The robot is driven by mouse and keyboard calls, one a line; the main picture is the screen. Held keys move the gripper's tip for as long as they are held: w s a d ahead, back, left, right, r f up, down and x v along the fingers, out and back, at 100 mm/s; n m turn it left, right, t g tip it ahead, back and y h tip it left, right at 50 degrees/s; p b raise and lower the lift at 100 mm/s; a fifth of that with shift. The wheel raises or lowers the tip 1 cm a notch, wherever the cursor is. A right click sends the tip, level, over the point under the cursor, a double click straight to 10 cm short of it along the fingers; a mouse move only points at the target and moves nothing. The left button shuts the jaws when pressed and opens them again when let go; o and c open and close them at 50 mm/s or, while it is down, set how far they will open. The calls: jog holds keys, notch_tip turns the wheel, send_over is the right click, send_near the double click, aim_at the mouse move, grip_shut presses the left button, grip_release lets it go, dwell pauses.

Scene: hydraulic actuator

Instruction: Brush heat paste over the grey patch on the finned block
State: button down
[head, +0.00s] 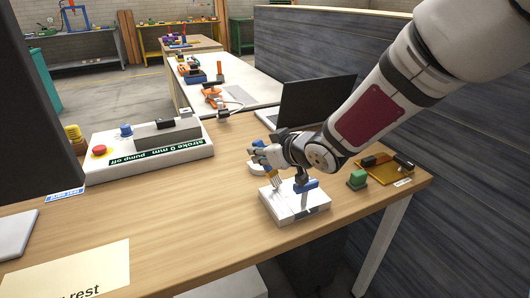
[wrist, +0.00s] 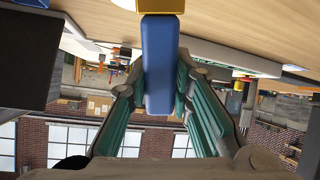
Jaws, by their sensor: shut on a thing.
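My gripper (head: 268,156) is shut on a brush with a blue handle (wrist: 160,65) and a yellow collar (wrist: 160,5). In the head view, its pale bristles (head: 276,182) point down over the back left part of a low white block (head: 312,211). I cannot tell whether the bristles touch it. Fins and the grey patch cannot be made out clearly. A small white round thing (head: 256,168), partly hidden, lies behind the brush.
A white console (head: 150,148) with a red button and blue knob stands left. A laptop (head: 316,102) is behind my arm. A green block (head: 358,179) and an amber tray (head: 392,174) lie right. A paper sheet (head: 70,272) lies front left. The table's middle is clear.

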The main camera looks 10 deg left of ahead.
jog(key=shift+f, duration=0.15)
jog(key=shift+w+d+p, duration=0.3)
jog(key=shift+d+p, duration=0.2)
dwell(0.9)
jog(key=shift+s+d, duration=0.4)
jog(key=shift+s, duration=0.1)
jog(key=shift+s+d+r+p, duration=0.2)
jog(key=shift+s+d+p, duration=0.1)
jog(key=shift+s+d, duration=0.45)
jog(key=shift+s+a, duration=0.1)
jog(key=shift+f, duration=0.15)
dwell(0.4)
